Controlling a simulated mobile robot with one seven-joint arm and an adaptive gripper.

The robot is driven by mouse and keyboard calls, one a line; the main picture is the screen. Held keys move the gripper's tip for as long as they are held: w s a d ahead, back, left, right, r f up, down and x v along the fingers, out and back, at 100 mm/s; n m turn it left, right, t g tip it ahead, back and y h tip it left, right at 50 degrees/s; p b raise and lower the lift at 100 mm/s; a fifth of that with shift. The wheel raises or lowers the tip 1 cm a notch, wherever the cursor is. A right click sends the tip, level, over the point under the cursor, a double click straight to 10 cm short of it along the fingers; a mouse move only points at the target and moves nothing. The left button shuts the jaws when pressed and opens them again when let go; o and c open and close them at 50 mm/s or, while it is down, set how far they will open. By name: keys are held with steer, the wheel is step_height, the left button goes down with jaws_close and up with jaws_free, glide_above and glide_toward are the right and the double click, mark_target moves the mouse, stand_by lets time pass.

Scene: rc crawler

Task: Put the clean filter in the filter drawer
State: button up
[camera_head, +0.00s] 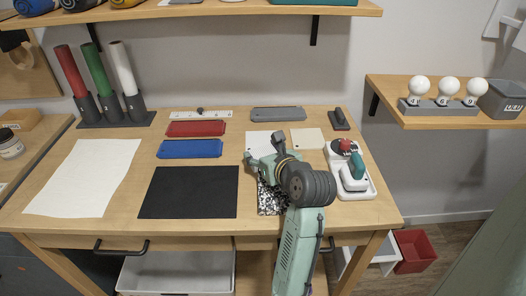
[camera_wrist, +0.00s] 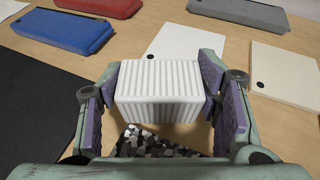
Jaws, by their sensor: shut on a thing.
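The clean filter (camera_wrist: 160,90) is a white ribbed block, seen in the wrist view. My gripper (camera_wrist: 165,98) is shut on it, with a purple pad at each side. In the head view my gripper (camera_head: 266,172) is over the right part of the workbench, above a black-and-white speckled piece (camera_head: 270,203); the filter is hidden there by my arm. The speckled piece also shows below the filter in the wrist view (camera_wrist: 150,144). I cannot tell which part in view is the filter drawer. A handle (camera_head: 122,249) shows on the bench front.
A white tray (camera_head: 366,189) with a red-topped and a teal item stands right of my gripper. Flat white (camera_head: 257,139) and beige (camera_head: 307,138) pieces lie behind it. Red (camera_head: 196,128) and blue (camera_head: 190,148) cases and a black mat (camera_head: 190,192) lie left.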

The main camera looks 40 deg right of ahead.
steer(key=o, duration=1.2)
steer(key=shift+f, duration=0.1)
steer(key=shift+c, duration=0.2)
steer(key=shift+r, duration=0.2)
steer(key=b+v, duration=0.1)
steer(key=v, duration=1.1)
